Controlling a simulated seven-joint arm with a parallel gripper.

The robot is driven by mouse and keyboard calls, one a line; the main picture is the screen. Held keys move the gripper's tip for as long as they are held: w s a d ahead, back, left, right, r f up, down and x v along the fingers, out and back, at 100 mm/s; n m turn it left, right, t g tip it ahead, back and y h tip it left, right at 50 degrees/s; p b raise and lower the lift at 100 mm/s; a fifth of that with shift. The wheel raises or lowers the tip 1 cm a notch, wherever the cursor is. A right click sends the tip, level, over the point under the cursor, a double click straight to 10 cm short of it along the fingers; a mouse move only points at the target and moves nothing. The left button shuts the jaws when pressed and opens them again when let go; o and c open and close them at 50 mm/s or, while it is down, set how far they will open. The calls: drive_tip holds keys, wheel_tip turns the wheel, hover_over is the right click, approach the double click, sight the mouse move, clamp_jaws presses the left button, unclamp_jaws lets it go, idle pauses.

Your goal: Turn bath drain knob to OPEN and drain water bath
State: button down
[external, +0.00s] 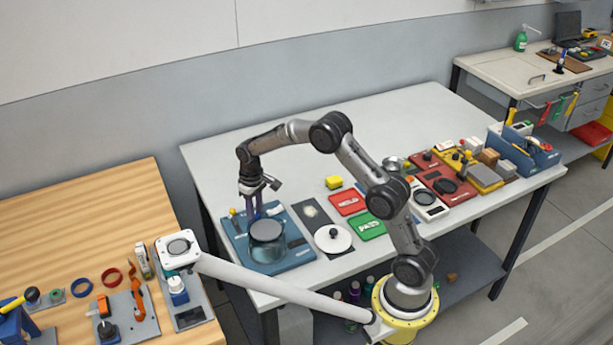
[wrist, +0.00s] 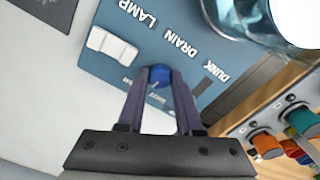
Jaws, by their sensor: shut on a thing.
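The blue panel (wrist: 195,75) carries the printed words LAMP, DRAIN and DUNK. The round blue drain knob (wrist: 160,73) sits on it near the word DRAIN. My gripper (wrist: 160,82) is shut on this knob, with its two dark fingers on either side. Small print beside the knob is too blurred to read, and its turned position cannot be told. The glass water bath (wrist: 289,16) shows partly at the upper right of the wrist view. In the external view the bath (external: 267,243) stands on the blue panel, and my gripper (external: 256,212) points down just behind it.
A white rocker switch (wrist: 112,47) sits near LAMP, and a dark slot lies near DUNK. A white round lid (external: 333,239), red HOLD tray (external: 347,203) and green tray (external: 368,226) lie to the right. The back of the grey table (external: 300,125) is clear.

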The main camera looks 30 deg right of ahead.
drive_tip(key=m, duration=0.5)
drive_tip(key=shift+r+m, duration=0.1)
drive_tip(key=shift+m, duration=0.2)
idle(0.4)
drive_tip(key=c, duration=0.6)
unclamp_jaws()
drive_tip(key=shift+o, duration=0.2)
wheel_tip(320, 180, up, 14)
